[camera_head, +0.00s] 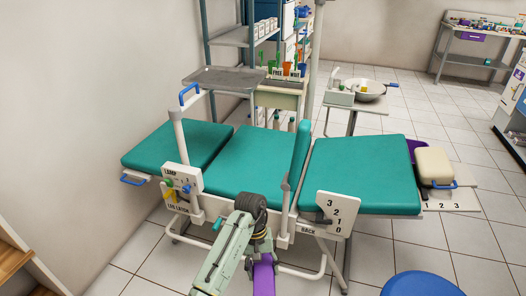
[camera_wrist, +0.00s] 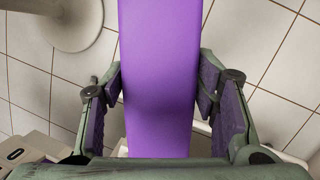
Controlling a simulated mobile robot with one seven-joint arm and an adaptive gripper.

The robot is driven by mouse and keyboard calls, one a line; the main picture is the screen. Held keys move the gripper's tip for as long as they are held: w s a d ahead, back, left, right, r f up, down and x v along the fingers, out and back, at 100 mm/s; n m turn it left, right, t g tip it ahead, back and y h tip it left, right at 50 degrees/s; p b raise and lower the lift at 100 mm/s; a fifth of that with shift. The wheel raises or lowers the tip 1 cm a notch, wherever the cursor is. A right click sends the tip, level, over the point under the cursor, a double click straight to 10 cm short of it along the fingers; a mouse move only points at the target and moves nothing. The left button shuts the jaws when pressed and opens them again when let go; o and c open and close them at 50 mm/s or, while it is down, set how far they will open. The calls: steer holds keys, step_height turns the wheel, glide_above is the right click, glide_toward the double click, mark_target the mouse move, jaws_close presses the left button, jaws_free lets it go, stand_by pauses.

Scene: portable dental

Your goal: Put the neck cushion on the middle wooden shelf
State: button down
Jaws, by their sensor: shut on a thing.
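A long, smooth purple thing (camera_wrist: 158,70), which I take to be the neck cushion, runs between the fingers of my gripper (camera_wrist: 160,90) in the wrist view. My gripper is shut on it. In the head view my gripper (camera_head: 262,250) is low at the near side of the teal dental chair, and the purple thing (camera_head: 264,278) hangs below it, cut off by the bottom edge. A wooden shelf unit (camera_head: 12,258) shows only partly at the lower left corner. Which of its boards is the middle one I cannot tell.
The teal chair (camera_head: 255,160) fills the middle, with a numbered plate (camera_head: 336,211) and a lamp post (camera_head: 180,135) on its near side. A beige headrest (camera_head: 434,165) is at its right end. A blue stool (camera_head: 422,285) stands at the lower right. Tiled floor is clear at the lower left.

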mark_target(265, 269)
steer(key=shift+w+d+f, duration=0.15)
steer(key=shift+w+f, duration=0.05)
steer(key=shift+f, duration=0.1)
steer(key=shift+w+f, duration=0.3)
steer(key=shift+f, duration=0.4)
steer(key=shift+w+f, duration=0.35)
steer(key=shift+f, duration=0.3)
steer(key=shift+w+f, duration=0.3)
steer(key=shift+f, duration=0.4)
steer(key=shift+d+f, duration=0.1)
steer(key=shift+f, duration=0.05)
steer(key=s+f, duration=0.4)
steer(key=f, duration=0.1)
steer(key=shift+f, duration=0.15)
steer(key=shift+s, duration=0.1)
steer(key=shift+s+a+f, duration=0.1)
steer(key=shift+s+a, duration=0.1)
steer(key=shift+a, duration=0.15)
